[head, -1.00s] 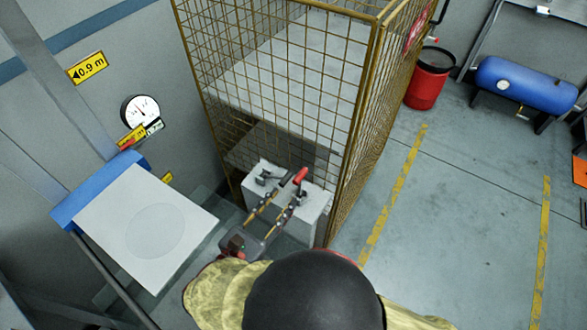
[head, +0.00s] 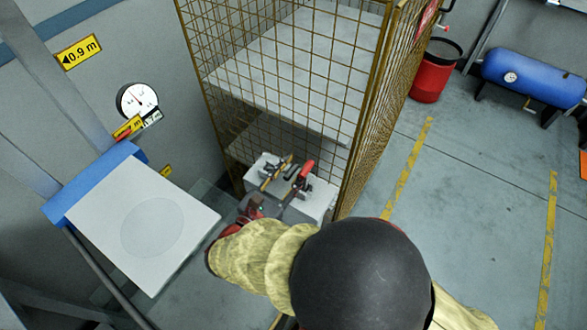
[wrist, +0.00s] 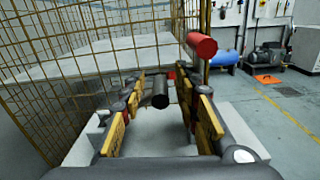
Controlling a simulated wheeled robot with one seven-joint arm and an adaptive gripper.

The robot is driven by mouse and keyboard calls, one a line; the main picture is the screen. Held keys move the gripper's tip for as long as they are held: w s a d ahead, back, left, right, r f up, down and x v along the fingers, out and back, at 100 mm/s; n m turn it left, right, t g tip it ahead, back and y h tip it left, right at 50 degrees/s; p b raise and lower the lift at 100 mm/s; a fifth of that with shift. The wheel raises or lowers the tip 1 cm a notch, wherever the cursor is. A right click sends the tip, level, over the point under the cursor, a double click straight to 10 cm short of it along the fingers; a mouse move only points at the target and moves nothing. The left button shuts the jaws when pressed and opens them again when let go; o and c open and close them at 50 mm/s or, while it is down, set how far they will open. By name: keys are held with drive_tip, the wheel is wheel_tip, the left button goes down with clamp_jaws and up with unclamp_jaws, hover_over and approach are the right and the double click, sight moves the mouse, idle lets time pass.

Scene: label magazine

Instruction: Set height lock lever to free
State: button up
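A pale grey block (head: 318,205) stands at the foot of the mesh cage and carries levers. One has a red handle (head: 306,170), which also shows in the wrist view (wrist: 201,45), above and beyond my right finger. Another has a black handle (wrist: 160,93). My gripper (head: 286,178) is open over the block. In the wrist view the black handle lies between its two yellow-padded fingers, with gaps visible on both sides. I cannot tell which lever is the height lock. My gripper and arm hide part of the block.
A yellow mesh cage (head: 370,95) rises close behind and right of the block. A white platform with a blue edge (head: 185,225) is at the left. A gauge (head: 137,98) hangs on the wall. Open floor lies right, with a red bin (head: 428,85) and blue tank (head: 530,75).

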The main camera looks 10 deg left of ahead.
drive_tip(key=c, duration=0.3)
drive_tip(key=c, duration=0.4)
clamp_jaws()
idle(0.3)
